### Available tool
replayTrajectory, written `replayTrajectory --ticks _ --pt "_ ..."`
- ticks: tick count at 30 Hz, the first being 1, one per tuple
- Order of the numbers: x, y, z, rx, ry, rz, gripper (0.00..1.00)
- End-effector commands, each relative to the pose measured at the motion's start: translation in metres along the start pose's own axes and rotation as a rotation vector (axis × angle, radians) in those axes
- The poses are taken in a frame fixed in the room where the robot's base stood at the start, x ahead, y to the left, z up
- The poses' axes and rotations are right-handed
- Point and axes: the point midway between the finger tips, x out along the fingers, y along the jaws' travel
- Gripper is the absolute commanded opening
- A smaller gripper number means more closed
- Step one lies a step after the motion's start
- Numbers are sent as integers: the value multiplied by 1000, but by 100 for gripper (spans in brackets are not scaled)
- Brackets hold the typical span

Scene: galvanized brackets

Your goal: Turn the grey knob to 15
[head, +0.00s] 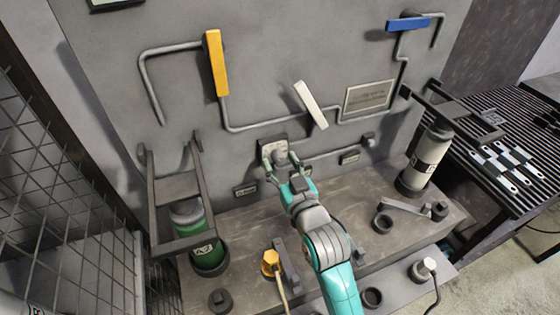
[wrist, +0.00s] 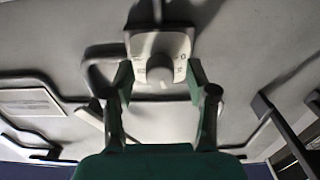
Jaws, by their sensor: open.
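The grey knob (wrist: 160,72) sits on a pale dial plate (wrist: 176,46) with dark markings, mounted on the grey wall panel. The markings are too small to read. In the head view the dial plate (head: 267,147) shows just beyond my gripper, and the knob is partly hidden. My gripper (head: 286,165) reaches toward the panel. In the wrist view my gripper (wrist: 160,88) has its two fingers apart, one on each side of the knob. The fingers look clear of the knob, though the exact depth gap is hard to tell.
A yellow lever (head: 216,63), a white lever (head: 310,105) and a blue lever (head: 408,23) sit on pipes along the panel. A green cylinder (head: 207,240) and a white cylinder (head: 428,160) stand in brackets. The ledge below holds a yellow plug (head: 270,263) and several dark fittings.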

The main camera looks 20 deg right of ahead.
Motion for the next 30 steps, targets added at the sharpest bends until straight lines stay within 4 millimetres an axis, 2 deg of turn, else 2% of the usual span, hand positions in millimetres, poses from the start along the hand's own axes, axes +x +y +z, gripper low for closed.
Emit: replayTrajectory --ticks 5,13,20,30 --pt "8 0 0 0 0 0 57" --pt "9 0 0 0 0 0 57" --pt "9 0 0 0 0 0 0" --pt "9 0 0 36 0 0 0"
